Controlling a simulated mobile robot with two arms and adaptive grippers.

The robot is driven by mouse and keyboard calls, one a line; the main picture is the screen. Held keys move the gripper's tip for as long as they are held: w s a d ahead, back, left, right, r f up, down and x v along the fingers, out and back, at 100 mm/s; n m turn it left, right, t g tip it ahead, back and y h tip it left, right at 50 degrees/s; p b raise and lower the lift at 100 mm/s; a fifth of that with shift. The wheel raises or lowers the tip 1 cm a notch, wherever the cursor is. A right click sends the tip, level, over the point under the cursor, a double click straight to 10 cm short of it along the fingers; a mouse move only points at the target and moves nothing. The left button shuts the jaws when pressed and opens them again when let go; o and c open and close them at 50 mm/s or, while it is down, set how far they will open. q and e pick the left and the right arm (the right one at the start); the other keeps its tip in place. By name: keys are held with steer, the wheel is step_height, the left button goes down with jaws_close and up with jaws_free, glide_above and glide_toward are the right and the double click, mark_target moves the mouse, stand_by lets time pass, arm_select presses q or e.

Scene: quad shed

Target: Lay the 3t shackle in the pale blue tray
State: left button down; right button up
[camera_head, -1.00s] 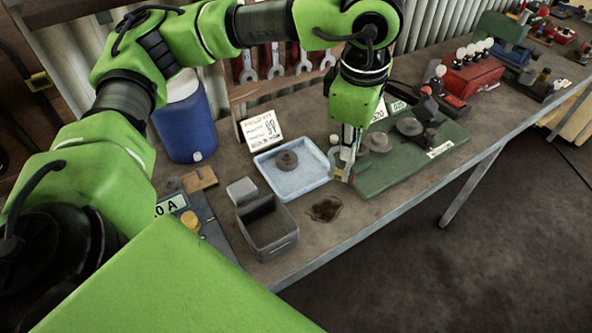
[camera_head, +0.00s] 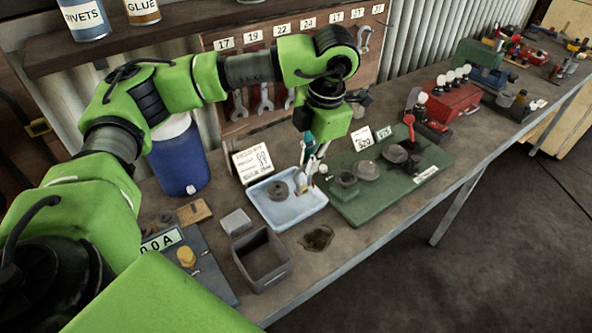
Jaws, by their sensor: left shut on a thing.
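The pale blue tray (camera_head: 287,215) lies on the workbench in the middle of the head view. A dark grey ring-shaped piece (camera_head: 278,189) sits in its left part. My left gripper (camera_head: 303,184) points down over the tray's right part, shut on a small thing. I take this to be the 3t shackle, but it is mostly hidden by the fingers and too small to make out its shape or marking. I cannot tell whether it touches the tray. My right gripper is not in view.
A green board (camera_head: 385,198) with round metal parts lies right of the tray. An open grey bin (camera_head: 263,262) and a dark stain (camera_head: 317,238) are in front. A white card (camera_head: 253,162) stands behind, and a blue drum (camera_head: 180,165) is at the back left.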

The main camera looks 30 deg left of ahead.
arm_select(q)
steer(key=w+a+f+p, duration=0.1)
steer(key=a+f+p, duration=0.3)
steer(key=f, duration=0.4)
steer(key=shift+f, duration=0.3)
steer(key=shift+w, duration=0.1)
steer(key=shift+f+b, duration=0.7)
steer(key=c, duration=2.2)
jaws_free()
steer(key=shift+r, duration=0.1)
